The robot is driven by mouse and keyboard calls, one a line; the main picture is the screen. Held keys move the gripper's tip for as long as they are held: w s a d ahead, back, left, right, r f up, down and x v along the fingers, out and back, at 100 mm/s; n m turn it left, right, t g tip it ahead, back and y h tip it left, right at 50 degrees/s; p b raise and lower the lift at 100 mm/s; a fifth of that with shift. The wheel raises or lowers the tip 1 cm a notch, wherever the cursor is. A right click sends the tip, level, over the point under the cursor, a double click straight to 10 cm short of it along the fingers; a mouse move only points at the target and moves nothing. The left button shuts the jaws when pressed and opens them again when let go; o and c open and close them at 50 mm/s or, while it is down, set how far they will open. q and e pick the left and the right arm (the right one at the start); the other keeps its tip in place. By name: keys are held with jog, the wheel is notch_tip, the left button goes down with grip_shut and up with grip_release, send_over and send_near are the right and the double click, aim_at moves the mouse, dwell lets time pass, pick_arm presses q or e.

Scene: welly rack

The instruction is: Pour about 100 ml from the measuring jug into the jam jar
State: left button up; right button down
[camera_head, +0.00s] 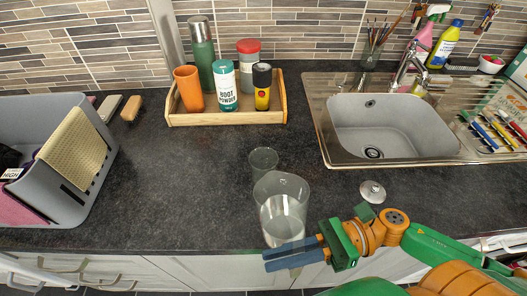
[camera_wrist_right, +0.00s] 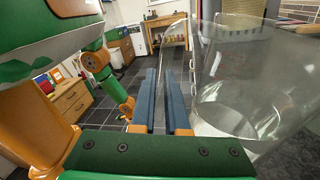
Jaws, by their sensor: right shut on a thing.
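The clear measuring jug (camera_head: 282,207) is close to the front edge of the worktop, with clear liquid in its lower part. It looks roughly upright; I cannot tell whether its base touches the worktop. The clear, empty-looking jam jar (camera_head: 263,160) stands just behind it, partly hidden by the jug's rim. My right gripper (camera_head: 293,256) is shut on the jug at its near side, with blue fingers in front of its lower part. In the right wrist view the jug (camera_wrist_right: 235,85) fills the right side beside the fingers (camera_wrist_right: 166,95). My left gripper is not in view.
A round lid (camera_head: 372,191) lies right of the jug. The worktop left of the jar is clear.

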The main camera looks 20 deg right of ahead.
aim_at(290, 221)
jog(key=w+r+m, duration=0.1)
jog(key=w+r+m+p, duration=0.1)
jog(key=r, duration=0.1)
jog(key=w+r+m, duration=0.1)
jog(key=r, duration=0.1)
jog(key=shift+w+m, duration=0.1)
jog(key=shift+m, duration=0.2)
jog(key=shift+w+d+r+m+p, duration=0.1)
jog(key=shift+w+r+m+p, duration=0.1)
jog(key=shift+r+m+p, duration=0.3)
jog(key=shift+w+r+m, duration=0.3)
jog(key=shift+r+m, duration=0.2)
jog(key=shift+r, duration=0.3)
jog(key=shift+w+r, duration=0.1)
jog(key=shift+r, duration=0.2)
jog(key=shift+w+r+m, duration=0.15)
jog(key=shift+r+m, duration=0.15)
jog(key=shift+m, duration=0.1)
jog(key=shift+r, duration=0.2)
jog(key=shift+w+r+m+b, duration=0.35)
jog(key=shift+m+b, duration=0.15)
jog(key=shift+b, duration=0.05)
jog(key=shift+w+r+m+b, duration=0.4)
jog(key=shift+r+m+b, duration=0.25)
jog(key=shift+b, duration=0.45)
